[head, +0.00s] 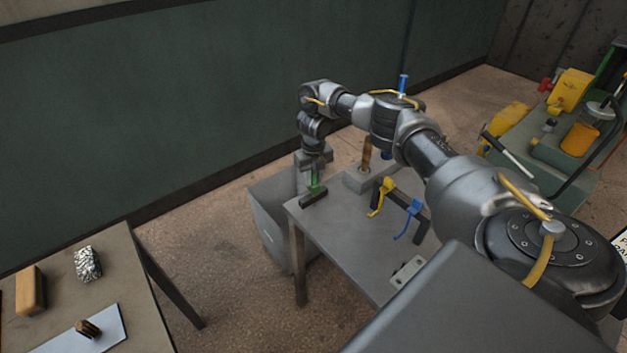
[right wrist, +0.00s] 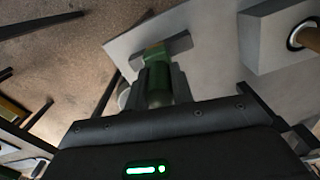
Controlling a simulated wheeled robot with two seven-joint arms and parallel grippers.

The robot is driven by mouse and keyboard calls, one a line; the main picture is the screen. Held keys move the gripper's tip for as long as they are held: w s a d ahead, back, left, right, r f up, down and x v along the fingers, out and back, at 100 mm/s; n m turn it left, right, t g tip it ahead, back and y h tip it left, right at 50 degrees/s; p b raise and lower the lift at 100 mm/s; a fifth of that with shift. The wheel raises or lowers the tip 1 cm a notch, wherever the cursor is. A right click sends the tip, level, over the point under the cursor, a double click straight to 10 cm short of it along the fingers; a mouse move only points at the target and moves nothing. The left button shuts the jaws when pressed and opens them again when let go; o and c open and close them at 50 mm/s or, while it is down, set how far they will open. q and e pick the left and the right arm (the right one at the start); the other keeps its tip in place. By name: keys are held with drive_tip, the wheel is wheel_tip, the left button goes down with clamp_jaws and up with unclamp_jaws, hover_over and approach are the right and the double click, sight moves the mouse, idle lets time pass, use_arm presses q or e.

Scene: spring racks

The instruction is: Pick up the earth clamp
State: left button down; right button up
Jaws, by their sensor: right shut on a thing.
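My right gripper (head: 314,168) points down at the far left corner of the grey table (head: 340,236). It is shut on a green upright thing (head: 315,184) with a dark bar at its foot, at the tabletop. In the right wrist view the fingers (right wrist: 159,85) close around the green part (right wrist: 155,55), and a grey bar crosses beyond them. A yellow clamp-like thing (head: 378,201) and a blue one (head: 408,220) hang on a dark rail stand (head: 403,196). I cannot tell which of these is the earth clamp. My left gripper is not in view.
A grey bin (head: 268,222) stands left of the table. A block (head: 359,181) holding a brown rod (head: 367,153) is right of my gripper. A brown table (head: 60,307) with several small things is at lower left. A green cart (head: 545,152) stands at right.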

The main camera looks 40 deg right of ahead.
drive_tip(key=s+a+r+p, duration=0.1)
drive_tip(key=s+a+r, duration=0.6)
drive_tip(key=s+r, duration=0.4)
drive_tip(key=shift+s+a, duration=0.2)
drive_tip(key=shift+s, duration=0.3)
